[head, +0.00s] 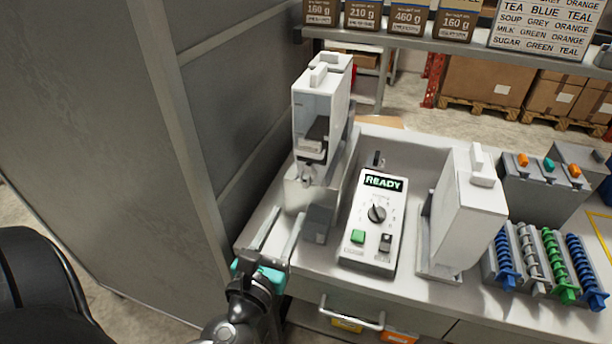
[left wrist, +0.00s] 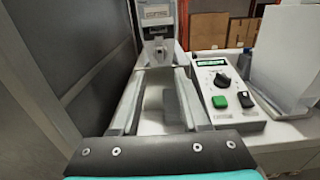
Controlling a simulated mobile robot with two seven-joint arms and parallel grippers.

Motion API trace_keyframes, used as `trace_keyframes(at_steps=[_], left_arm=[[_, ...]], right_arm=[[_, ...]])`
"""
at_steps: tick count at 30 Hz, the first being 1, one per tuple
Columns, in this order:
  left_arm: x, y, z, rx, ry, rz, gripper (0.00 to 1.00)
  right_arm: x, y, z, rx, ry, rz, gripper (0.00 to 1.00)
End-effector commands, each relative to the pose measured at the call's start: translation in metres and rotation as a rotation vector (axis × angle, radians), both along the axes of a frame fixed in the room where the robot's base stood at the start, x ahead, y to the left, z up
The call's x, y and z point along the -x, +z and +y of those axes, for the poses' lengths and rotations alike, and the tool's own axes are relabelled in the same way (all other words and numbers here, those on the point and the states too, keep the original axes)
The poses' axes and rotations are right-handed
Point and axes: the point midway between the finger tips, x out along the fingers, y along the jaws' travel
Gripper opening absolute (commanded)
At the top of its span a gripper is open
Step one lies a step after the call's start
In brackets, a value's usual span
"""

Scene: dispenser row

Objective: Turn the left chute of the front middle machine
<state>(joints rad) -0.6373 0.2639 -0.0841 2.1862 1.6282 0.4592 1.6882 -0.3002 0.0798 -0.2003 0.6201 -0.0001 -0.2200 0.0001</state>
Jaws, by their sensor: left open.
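A tall white dispenser (head: 337,98) stands at the left end of the counter. Its open front has a dark mechanism (head: 313,140) with a pale spout-like part below; it also shows in the left wrist view (left wrist: 158,38). I cannot tell for sure which part is the left chute. A control panel (head: 353,225) with a lit READY display, a dial, a green button and a dark switch is right of it. My left gripper (head: 290,214) is open and empty, low in front of the dispenser, its fingers (left wrist: 160,72) pointing at it. My right gripper is out of view.
A second white machine (head: 465,210) stands right of the panel. Blue, grey and green coils (head: 552,262) and a grey lever box (head: 545,185) are farther right. A grey wall panel (head: 235,110) borders the left. A drawer handle (head: 350,313) sticks out in front.

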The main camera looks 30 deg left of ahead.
Motion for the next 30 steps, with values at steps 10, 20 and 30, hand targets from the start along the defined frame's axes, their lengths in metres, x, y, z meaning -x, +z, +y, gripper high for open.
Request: trace_keyframes(at_steps=[10,20,30], left_arm=[[-0.052,0.002,0.012,-0.004,-0.001,-0.002,0.45],[-0.096,0.001,0.023,-0.004,-0.002,0.001,0.45],[-0.113,0.000,0.027,-0.003,-0.001,0.003,0.45]], right_arm=[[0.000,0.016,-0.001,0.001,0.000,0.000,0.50],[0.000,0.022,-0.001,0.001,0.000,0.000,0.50],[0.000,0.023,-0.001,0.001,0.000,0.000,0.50]])
